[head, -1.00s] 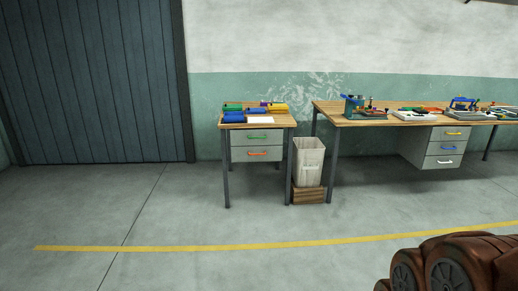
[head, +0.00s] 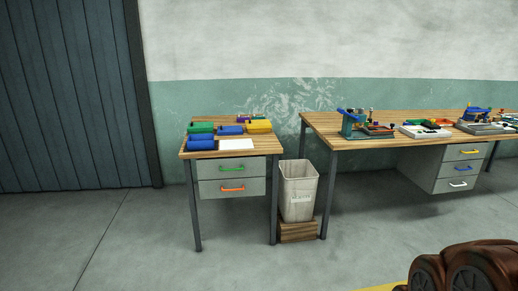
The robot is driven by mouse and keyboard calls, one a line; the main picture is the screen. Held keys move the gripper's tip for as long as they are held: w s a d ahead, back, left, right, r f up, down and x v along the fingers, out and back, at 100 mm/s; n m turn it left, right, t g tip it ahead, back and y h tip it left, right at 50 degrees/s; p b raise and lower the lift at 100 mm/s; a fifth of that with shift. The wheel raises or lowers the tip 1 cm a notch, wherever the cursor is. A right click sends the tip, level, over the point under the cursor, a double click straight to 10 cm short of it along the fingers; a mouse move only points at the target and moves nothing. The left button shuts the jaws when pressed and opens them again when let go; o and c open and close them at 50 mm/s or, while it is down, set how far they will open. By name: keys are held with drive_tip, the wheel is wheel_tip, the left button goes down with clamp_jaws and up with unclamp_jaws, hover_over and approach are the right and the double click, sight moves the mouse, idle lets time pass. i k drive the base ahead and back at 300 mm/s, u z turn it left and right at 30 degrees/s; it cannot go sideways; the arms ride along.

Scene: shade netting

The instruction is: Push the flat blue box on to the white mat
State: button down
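The white mat (head: 236,144) lies flat on the front right part of the small wooden table (head: 263,150). A low, flat-looking blue box (head: 230,130) lies just behind the mat, apart from it as far as I can tell. A larger rounded blue item (head: 201,142) lies left of the mat, near the table's front edge. My gripper is not in view.
Green (head: 201,127), yellow (head: 259,126) and purple (head: 243,117) items lie around the blue box. A bin (head: 298,191) on a wooden block (head: 297,231) stands right of the table. A longer workbench (head: 335,142) holds tools. The floor (head: 130,240) in front is clear.

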sight(201, 142)
drive_tip(key=u, duration=0.1)
drive_tip(key=i, duration=1.75)
drive_tip(key=u, duration=0.9)
drive_tip(key=i, duration=1.75)
drive_tip(key=u, duration=1.05)
drive_tip(key=i, duration=0.7)
drive_tip(key=u, duration=0.2)
